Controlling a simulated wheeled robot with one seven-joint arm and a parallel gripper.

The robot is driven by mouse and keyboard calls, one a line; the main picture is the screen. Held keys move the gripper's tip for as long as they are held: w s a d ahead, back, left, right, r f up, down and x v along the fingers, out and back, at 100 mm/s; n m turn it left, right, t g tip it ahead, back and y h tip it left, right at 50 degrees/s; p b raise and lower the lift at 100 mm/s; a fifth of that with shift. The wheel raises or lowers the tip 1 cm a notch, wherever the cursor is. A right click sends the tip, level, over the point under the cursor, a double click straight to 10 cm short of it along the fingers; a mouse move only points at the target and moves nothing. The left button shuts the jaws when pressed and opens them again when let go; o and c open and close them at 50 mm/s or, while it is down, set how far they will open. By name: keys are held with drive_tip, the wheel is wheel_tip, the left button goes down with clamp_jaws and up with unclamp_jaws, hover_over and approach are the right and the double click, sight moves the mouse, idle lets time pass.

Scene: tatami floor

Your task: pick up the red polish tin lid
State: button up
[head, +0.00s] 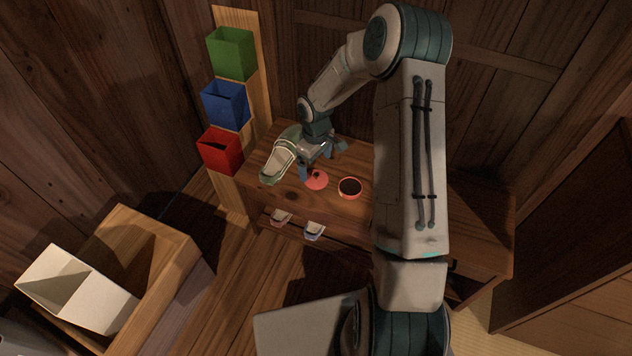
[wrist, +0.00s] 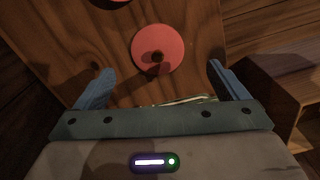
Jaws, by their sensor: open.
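The red polish tin lid (head: 317,180) lies flat on the wooden bench top. In the wrist view the lid (wrist: 158,48) is a red disc with a small dark spot near its middle. My gripper (head: 322,166) is just above and behind the lid in the head view. In the wrist view my gripper (wrist: 163,82) is open, its two blue fingers apart, with the lid ahead of and between their lines. Nothing is between the fingers that I can make out. A red-rimmed round tin (head: 350,188) with dark contents sits right of the lid.
A pale green and white shoe (head: 279,160) stands close left of my gripper. Green (head: 231,54), blue (head: 226,104) and red (head: 220,151) bins hang on the left. Two small labelled holders (head: 314,231) are on the bench front. A white box (head: 80,290) sits lower left.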

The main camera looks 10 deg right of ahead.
sight(316, 174)
drive_tip(key=f+b, duration=0.1)
drive_tip(key=f, duration=0.2)
drive_tip(key=f+b, duration=0.1)
drive_tip(key=f, duration=0.2)
drive_tip(key=shift+w+b, duration=0.2)
drive_tip(key=shift+b, duration=0.1)
drive_tip(key=shift+r, duration=0.15)
drive_tip(key=c, duration=1)
